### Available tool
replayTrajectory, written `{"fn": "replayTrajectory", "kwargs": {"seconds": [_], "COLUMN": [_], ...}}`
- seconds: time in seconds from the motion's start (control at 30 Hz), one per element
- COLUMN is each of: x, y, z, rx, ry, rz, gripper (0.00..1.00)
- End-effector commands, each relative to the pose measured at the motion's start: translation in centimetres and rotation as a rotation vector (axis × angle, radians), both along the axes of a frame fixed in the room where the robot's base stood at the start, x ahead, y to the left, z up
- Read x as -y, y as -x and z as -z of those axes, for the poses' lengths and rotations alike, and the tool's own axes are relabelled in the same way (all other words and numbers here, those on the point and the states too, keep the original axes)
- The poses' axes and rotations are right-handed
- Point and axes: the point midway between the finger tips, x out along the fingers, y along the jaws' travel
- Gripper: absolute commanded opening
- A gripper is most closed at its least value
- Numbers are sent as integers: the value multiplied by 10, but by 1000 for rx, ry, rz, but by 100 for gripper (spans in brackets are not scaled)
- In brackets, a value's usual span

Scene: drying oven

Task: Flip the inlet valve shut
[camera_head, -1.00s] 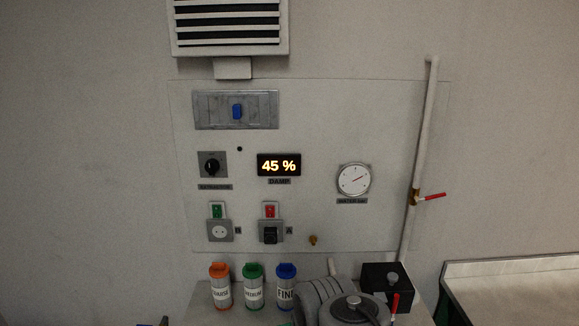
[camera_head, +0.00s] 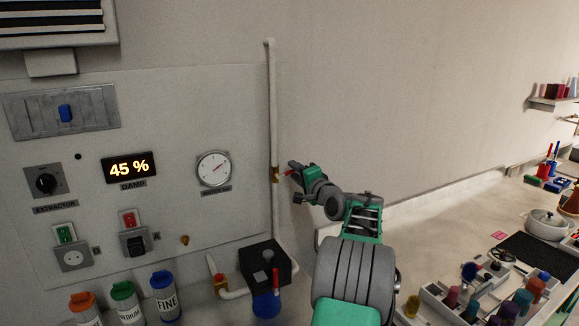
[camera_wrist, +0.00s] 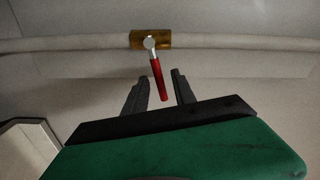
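The valve is a brass body (camera_head: 275,174) on a white vertical pipe (camera_head: 271,110). It also shows in the wrist view (camera_wrist: 168,39), with its red lever (camera_wrist: 158,80) standing across the pipe. In the head view the lever (camera_head: 287,173) is mostly hidden behind my gripper (camera_head: 293,181). My gripper (camera_wrist: 159,88) is open, one dark finger on each side of the lever's free end. The lever end reaches between the fingertips in the wrist view. I see a gap on both sides and cannot tell the depth exactly.
The wall panel (camera_head: 195,110) with a gauge (camera_head: 213,168) and a "45 %" display (camera_head: 129,168) lies left of the pipe. A black box (camera_head: 257,258) and a lower pipe (camera_head: 214,267) are below. A cluttered bench (camera_head: 430,190) extends right.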

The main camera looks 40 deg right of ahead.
Motion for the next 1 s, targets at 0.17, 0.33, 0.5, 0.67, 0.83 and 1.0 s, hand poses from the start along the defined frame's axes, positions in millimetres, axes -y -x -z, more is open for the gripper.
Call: {"fn": "replayTrajectory", "kwargs": {"seconds": [0.17,0.33,0.5,0.67,0.83,1.0], "x": [9,12,12,12,12,12], "y": [-31,-40,-40,-40,-40,-40], "z": [-3,-1,-1,0,-1,-1], "rx": [-2,-2,-2,-3,-3,-3], "ry": [1,3,3,2,3,3], "rz": [-3,0,0,0,0,0], "gripper": [32,32,32,20,6,0]}}
